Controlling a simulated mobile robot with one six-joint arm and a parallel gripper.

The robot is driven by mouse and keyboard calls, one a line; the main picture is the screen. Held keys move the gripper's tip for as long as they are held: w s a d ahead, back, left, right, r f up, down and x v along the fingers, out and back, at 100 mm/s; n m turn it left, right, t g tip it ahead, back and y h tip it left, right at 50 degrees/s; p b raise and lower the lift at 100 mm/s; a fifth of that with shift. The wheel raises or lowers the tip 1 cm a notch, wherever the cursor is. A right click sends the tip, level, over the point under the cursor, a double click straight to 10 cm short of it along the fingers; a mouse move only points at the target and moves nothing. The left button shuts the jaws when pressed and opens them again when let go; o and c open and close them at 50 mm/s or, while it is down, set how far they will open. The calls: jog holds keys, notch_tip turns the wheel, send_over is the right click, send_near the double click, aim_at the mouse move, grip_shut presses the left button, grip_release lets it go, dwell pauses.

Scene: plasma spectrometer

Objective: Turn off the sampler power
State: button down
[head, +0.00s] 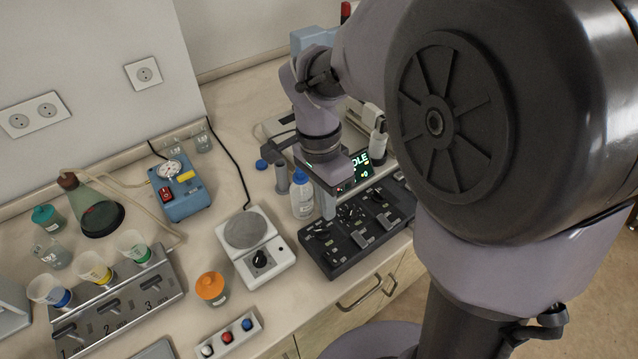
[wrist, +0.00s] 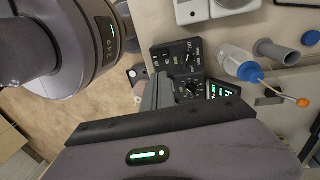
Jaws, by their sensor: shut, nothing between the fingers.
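A black control panel (head: 345,250) with several knobs and switches lies along the counter's front edge. It also shows in the wrist view (wrist: 172,56), with knobs and a lit green display (wrist: 222,90) beside it. Which control is the sampler power, I cannot tell; labels are too small to read. My gripper (head: 328,208) is shut and empty, pointing down over the panel's back left part. In the wrist view its grey fingers (wrist: 157,92) overlap the panel and hide part of it. Whether they touch it, I cannot tell.
A white bottle (head: 302,196) stands close left of my gripper. A white stirrer plate (head: 254,244) is left of the panel. A blue device (head: 186,200) with a red switch stands farther left, near a cup rack (head: 128,300) and an orange-lidded jar (head: 211,287).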

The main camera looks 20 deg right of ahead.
jog(key=r+p, duration=0.1)
jog(key=p, duration=0.1)
jog(key=b, duration=0.5)
send_near(334, 261)
jog(key=f, duration=0.4)
jog(key=s+f, duration=0.1)
jog(key=f, duration=0.1)
jog(key=shift+d+f, duration=0.2)
jog(key=shift+f, duration=0.2)
